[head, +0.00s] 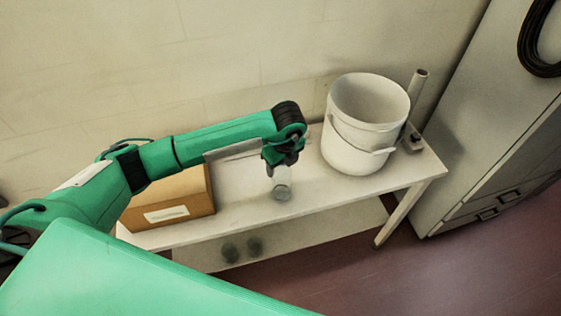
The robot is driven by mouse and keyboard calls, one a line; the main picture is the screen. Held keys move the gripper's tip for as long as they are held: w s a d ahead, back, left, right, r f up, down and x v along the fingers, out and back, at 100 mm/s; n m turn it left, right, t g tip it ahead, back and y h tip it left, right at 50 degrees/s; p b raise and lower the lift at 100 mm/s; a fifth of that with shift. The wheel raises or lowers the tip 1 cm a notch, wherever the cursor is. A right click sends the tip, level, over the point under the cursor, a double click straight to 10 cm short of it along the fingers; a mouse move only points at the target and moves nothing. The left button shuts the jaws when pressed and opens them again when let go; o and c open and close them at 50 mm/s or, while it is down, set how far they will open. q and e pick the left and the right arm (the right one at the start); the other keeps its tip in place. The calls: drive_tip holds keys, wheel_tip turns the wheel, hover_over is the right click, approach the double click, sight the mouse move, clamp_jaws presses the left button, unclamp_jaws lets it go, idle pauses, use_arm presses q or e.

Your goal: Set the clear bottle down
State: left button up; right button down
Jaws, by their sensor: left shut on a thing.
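The clear bottle (282,187) is see-through and greyish, and it hangs below my left gripper (280,167) over the white table (320,195). My left gripper points down and is shut on the upper part of the bottle, which its fingers hide. The bottle looks about upright. I cannot tell whether its base touches the tabletop. My right gripper is not in view.
A white bucket (352,158) with a handle stands on the table to the right of the bottle. A cardboard box (180,208) stands to the left. A grey pipe-like thing (414,95) rises behind the bucket. Two dark round items (243,248) are on the lower shelf.

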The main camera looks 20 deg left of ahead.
use_arm(q)
drive_tip(key=shift+f, duration=0.15)
drive_tip(key=o, duration=1.6)
drive_tip(key=shift+c, duration=0.2)
drive_tip(key=shift+r, duration=0.2)
drive_tip(key=shift+d+r, duration=0.1)
drive_tip(key=shift+r, duration=0.15)
drive_tip(key=r+b, duration=0.1)
drive_tip(key=r, duration=0.2)
drive_tip(key=r+b, duration=0.1)
drive_tip(key=r, duration=0.2)
drive_tip(key=d+r+b, duration=0.1)
drive_tip(key=r, duration=0.2)
drive_tip(key=shift+s+d+r+b, duration=0.1)
drive_tip(key=shift+s+r+b, duration=0.2)
drive_tip(key=shift+s+r, duration=0.1)
drive_tip(key=shift+s+d+r, duration=0.1)
drive_tip(key=shift+r, duration=0.7)
